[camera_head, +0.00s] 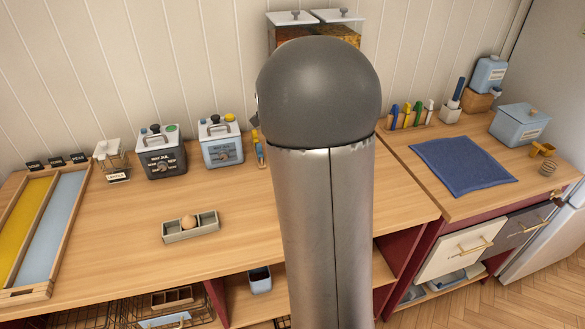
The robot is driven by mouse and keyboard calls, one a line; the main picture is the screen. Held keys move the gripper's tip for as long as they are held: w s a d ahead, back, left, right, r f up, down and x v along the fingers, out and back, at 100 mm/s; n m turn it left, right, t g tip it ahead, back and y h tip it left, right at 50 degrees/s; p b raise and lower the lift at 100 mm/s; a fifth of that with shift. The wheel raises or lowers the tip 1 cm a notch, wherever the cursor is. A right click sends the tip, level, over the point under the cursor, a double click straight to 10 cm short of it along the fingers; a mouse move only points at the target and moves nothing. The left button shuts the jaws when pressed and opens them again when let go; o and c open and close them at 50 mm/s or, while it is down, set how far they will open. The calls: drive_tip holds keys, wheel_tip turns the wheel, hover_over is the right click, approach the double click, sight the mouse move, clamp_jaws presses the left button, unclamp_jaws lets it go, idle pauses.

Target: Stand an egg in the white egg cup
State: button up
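One brownish egg (188,222) sits in the middle part of a small grey divided tray (193,236) on the wooden counter, left of my arm. The tray's compartments to the left and right of the egg look empty. I cannot make out a white egg cup; my large grey arm covers the middle of the view and hides the counter behind it. My gripper is not visible, so its state and place relative to the egg do not show.
Black (162,157) and blue (221,147) canisters stand behind the tray. A yellow and blue framed board (46,288) lies at the left. A blue cloth (463,165) covers part of the right counter. The counter around the tray is clear. Wire baskets (185,317) sit below.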

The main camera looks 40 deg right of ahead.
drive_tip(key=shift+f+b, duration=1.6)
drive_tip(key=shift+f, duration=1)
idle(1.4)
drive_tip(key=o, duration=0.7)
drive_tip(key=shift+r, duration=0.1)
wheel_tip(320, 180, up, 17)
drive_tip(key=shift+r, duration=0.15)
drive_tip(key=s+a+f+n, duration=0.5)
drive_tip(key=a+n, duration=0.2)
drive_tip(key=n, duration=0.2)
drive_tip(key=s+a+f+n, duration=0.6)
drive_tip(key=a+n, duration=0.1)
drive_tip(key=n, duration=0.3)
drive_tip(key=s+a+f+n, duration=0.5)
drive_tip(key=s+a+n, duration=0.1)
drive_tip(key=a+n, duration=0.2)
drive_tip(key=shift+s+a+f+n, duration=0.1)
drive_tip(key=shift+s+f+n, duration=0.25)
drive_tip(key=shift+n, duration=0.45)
